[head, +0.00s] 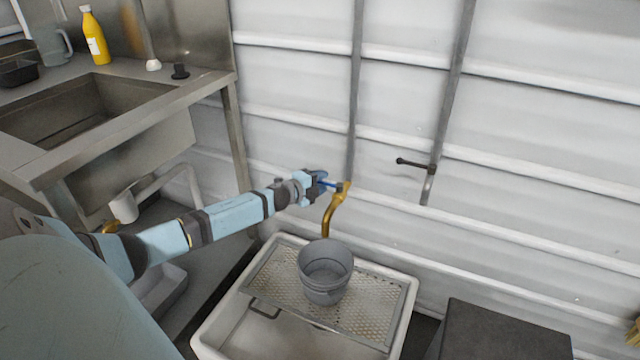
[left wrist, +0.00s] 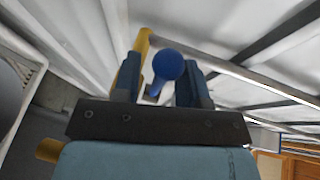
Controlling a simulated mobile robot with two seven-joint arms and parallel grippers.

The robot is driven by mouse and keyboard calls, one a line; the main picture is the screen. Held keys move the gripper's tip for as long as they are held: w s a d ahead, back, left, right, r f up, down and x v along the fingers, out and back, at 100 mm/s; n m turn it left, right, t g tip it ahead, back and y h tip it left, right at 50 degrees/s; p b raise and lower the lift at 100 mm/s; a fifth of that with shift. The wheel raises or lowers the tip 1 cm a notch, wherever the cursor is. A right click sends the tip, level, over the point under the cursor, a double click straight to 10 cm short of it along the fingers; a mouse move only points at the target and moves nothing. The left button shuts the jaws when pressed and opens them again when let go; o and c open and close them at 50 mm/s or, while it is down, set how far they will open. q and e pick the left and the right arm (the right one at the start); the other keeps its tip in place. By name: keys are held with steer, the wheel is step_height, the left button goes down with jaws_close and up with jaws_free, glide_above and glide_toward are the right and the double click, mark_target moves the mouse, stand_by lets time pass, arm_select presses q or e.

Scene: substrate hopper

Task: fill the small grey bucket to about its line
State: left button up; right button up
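The small grey bucket (head: 325,290) stands upright on a perforated metal grate (head: 268,283) over a white basin (head: 213,333). A brass tap (head: 331,212) on the wall has its spout just above the bucket's back rim. No stream shows from it, and I cannot make out water or a line in the bucket. My left gripper (head: 322,184) is at the tap's blue lever (head: 330,185). In the left wrist view the lever's round blue end (left wrist: 168,63) lies between the open fingers of my left gripper (left wrist: 158,85), with a gap beside it. My right gripper is out of view.
A steel sink counter (head: 150,105) stands at the left with a yellow bottle (head: 95,38) and a grey jug (head: 50,45). A dark box (head: 505,335) is right of the basin. A black-handled fitting (head: 415,165) is on the wall to the right.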

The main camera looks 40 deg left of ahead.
arm_select(q)
jaws_close()
steer(key=shift+s+d+r+p, duration=0.1)
steer(key=shift+d+p, duration=0.05)
steer(key=shift+p, duration=0.2)
steer(key=n+y, duration=0.1)
steer(key=s+n+y+p, duration=0.1)
steer(key=shift+d+y+p, duration=0.25)
steer(key=shift+y+p, duration=0.05)
steer(key=shift+s+d+n+g+y, duration=0.1)
steer(key=shift+s+n+g+y, duration=0.1)
steer(key=shift+n+y, duration=0.5)
steer(key=shift+s+d+n+g+y, duration=0.15)
steer(key=shift+n+y, duration=0.25)
steer(key=shift+y, duration=0.5)
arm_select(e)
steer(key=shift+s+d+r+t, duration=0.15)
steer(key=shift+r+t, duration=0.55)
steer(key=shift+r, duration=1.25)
arm_select(q)
jaws_free()
steer(key=shift+s, duration=0.15)
